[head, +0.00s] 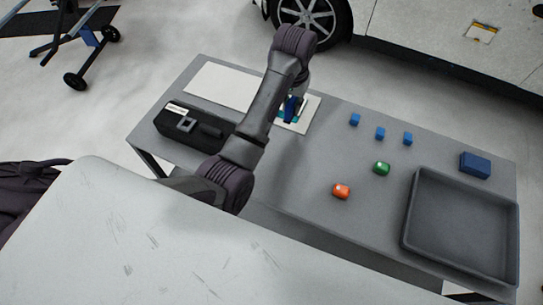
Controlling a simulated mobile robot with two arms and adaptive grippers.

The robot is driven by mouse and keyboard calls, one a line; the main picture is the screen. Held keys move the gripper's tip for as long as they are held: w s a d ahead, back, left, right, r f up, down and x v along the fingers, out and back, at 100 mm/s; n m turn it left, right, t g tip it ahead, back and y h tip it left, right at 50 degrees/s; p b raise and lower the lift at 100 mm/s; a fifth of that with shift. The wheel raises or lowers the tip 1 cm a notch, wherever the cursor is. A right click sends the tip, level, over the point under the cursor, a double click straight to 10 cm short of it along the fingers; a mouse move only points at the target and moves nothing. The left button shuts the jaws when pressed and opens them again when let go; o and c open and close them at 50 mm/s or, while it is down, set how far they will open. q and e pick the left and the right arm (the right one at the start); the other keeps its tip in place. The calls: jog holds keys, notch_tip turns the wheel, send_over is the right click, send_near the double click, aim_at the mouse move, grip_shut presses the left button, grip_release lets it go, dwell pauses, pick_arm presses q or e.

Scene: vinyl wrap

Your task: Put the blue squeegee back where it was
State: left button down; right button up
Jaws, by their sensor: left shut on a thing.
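My left gripper (297,98) is over the table's far edge, left of centre, mostly hidden behind my own arm. It is shut on the blue squeegee (290,108), which shows as a small dark blue piece. The squeegee is over a white card with a teal print (311,110). I cannot tell whether the squeegee touches the card. My right gripper is not in view.
The grey table (330,145) bears a black case (173,128), a white sheet (215,86), several small blue blocks (380,133), a green item (382,168), an orange item (341,191), a larger blue block (475,165) and a grey tray (409,215). A vehicle (425,35) stands behind.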

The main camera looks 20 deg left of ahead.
pick_arm(q)
jog(key=s+d+f+p, duration=0.1)
jog(key=s+f, duration=0.1)
jog(key=s, duration=0.1)
jog(key=s+d+f+p, duration=0.1)
jog(key=s+f+p, duration=0.1)
jog(key=s, duration=0.2)
jog(key=s+d+f+p, duration=0.1)
jog(key=s+f, duration=0.1)
jog(key=s, duration=0.2)
jog(key=shift+f+p, duration=0.3)
jog(key=shift+p, duration=0.05)
notch_tip(320, 180, down, 3)
jog(key=shift+d+f+p, duration=0.1)
jog(key=shift+f+p, duration=0.05)
jog(key=shift+p, duration=0.35)
jog(key=shift+f, duration=0.25)
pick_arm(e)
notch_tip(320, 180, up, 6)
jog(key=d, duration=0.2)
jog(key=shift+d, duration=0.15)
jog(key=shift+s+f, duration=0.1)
pick_arm(q)
jog(key=c, duration=1.1)
grip_release()
jog(key=shift+o, duration=0.2)
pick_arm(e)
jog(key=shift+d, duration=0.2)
